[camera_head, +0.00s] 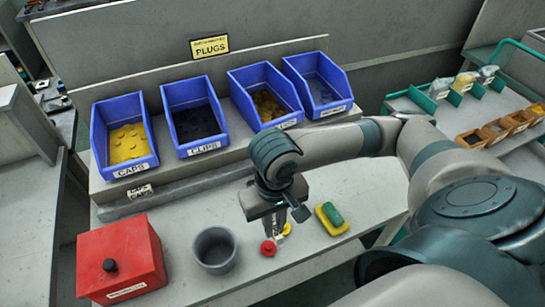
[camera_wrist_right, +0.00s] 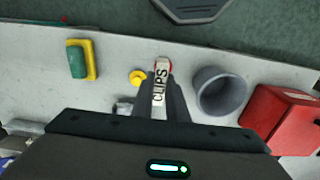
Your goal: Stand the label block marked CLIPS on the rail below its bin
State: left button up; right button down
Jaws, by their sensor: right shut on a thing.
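The white label block marked CLIPS (camera_wrist_right: 160,84) is between the fingers of my right gripper (camera_wrist_right: 163,100), its lettering facing the wrist camera. In the head view my right gripper (camera_head: 272,226) points down above the front table, well in front of the bins. The blue CLIPS bin (camera_head: 193,117) stands second from the left in the row, with dark contents. The rail (camera_head: 175,190) runs along the ledge below the bins. The stretch of rail below the CLIPS bin looks bare. My left gripper is out of view.
A label block (camera_head: 140,191) stands below the CAPS bin (camera_head: 124,135). On the table are a red box (camera_head: 122,260), a grey cup (camera_head: 214,250), a red round piece (camera_head: 268,247), a yellow piece (camera_head: 286,229) and a green-yellow sponge (camera_head: 332,218). A PLUGS sign (camera_head: 210,46) is on the back panel.

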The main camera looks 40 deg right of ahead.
jog(key=shift+w+f, duration=0.15)
jog(key=shift+w+a+f+b, duration=0.2)
jog(key=shift+w+f+b, duration=0.45)
jog(key=shift+w+b, duration=0.15)
jog(key=p, duration=0.2)
send_over(243, 226)
notch_tip(243, 226, down, 6)
jog(key=shift+r, duration=0.25)
jog(key=shift+f, duration=2)
jog(key=shift+f+p, duration=0.1)
jog(key=shift+p, duration=0.25)
